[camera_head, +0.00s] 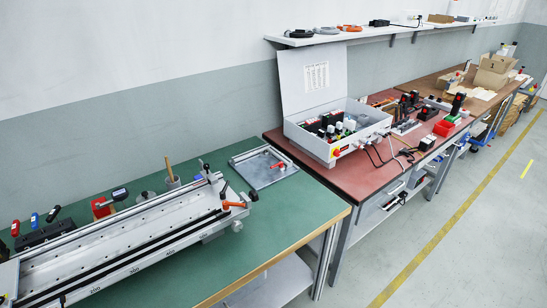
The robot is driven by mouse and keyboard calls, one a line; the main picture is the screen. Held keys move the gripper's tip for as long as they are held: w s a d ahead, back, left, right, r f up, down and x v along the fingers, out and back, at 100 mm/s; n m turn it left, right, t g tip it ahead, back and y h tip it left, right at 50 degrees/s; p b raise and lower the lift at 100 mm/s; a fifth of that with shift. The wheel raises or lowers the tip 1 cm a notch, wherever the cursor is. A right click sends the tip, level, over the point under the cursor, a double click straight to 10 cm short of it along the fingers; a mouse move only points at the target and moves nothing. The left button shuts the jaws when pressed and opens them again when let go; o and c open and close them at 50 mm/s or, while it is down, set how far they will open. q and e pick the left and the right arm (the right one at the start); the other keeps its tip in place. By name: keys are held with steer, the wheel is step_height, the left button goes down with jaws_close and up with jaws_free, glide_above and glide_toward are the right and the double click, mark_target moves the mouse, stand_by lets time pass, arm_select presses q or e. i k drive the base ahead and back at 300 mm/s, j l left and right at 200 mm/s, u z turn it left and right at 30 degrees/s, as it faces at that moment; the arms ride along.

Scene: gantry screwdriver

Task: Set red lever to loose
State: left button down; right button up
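An orange-red lever (236,205) sits at the right end of the long grey rail fixture (130,238) on the green-topped table. It sticks out to the right beside a black handle (253,196). A second, smaller red handle (277,165) lies on a flat grey plate (252,177) behind the fixture's right end. I cannot tell whether either stands at loose or tight; no marking is legible. Neither of my grippers shows in the head view.
The green table (255,238) is bare in front of the fixture's right end. Screwdriver-like tools with red, blue and black handles (35,220) stand behind it at left. A grey control box (335,132) with a raised lid stands on the red table. Open floor (440,250) lies at right.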

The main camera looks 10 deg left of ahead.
mark_target(280, 165)
steer(key=i+l, duration=0.2)
steer(key=l, duration=0.15)
steer(key=i+l+u, duration=0.1)
steer(key=i+l, duration=0.3)
steer(key=l, duration=0.25)
steer(key=i+l, duration=0.2)
steer(key=l, duration=0.15)
steer(key=i+l+u, duration=0.1)
steer(key=l, duration=0.25)
steer(key=i, duration=0.05)
